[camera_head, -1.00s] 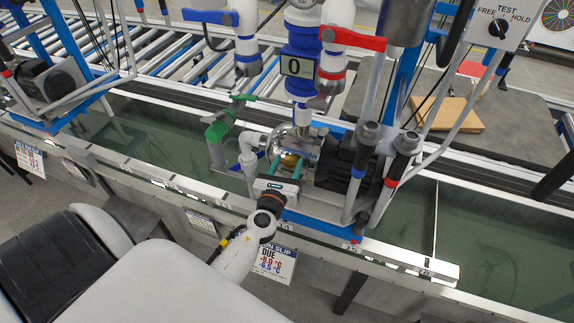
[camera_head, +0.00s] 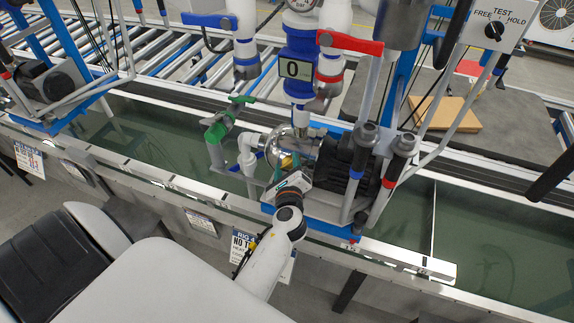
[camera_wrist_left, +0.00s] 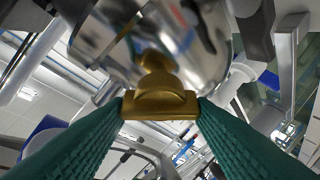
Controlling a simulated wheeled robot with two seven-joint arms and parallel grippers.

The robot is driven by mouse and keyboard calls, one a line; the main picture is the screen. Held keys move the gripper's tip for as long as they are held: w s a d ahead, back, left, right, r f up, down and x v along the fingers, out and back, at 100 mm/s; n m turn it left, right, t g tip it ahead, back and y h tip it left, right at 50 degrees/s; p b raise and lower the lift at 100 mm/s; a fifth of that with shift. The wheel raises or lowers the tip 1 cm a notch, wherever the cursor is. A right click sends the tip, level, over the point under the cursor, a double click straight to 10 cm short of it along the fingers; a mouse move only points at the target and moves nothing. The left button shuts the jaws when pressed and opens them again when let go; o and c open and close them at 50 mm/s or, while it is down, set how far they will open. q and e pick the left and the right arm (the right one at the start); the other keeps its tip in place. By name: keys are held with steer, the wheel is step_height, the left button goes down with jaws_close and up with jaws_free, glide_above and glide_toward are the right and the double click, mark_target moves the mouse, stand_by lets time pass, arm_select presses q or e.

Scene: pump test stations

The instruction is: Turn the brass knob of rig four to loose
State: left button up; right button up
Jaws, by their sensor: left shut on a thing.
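The brass knob (camera_wrist_left: 160,104) sits on a shiny metal pump housing (camera_head: 300,142). In the left wrist view the green-padded fingers of my left gripper (camera_wrist_left: 160,108) are shut on its flat bar, one pad touching each end. In the head view my left gripper (camera_head: 287,170) reaches up from below to the front of the pump, its body tilted. There the knob (camera_head: 287,160) shows only as a small yellowish patch, mostly hidden by the gripper. I cannot read a loose mark or a rig number at the knob. My right gripper does not show.
A green-handled valve (camera_head: 220,125) stands close left of the gripper. A dark motor (camera_head: 340,165) and slanted grey tubes stand close right. Red (camera_head: 350,41) and blue (camera_head: 205,19) lever handles are above. A sign (camera_head: 245,243) hangs below, partly covered by my arm.

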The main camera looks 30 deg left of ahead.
arm_select(q)
steer(key=shift+n+g, duration=0.3)
steer(key=shift+n, duration=0.1)
steer(key=o, duration=1)
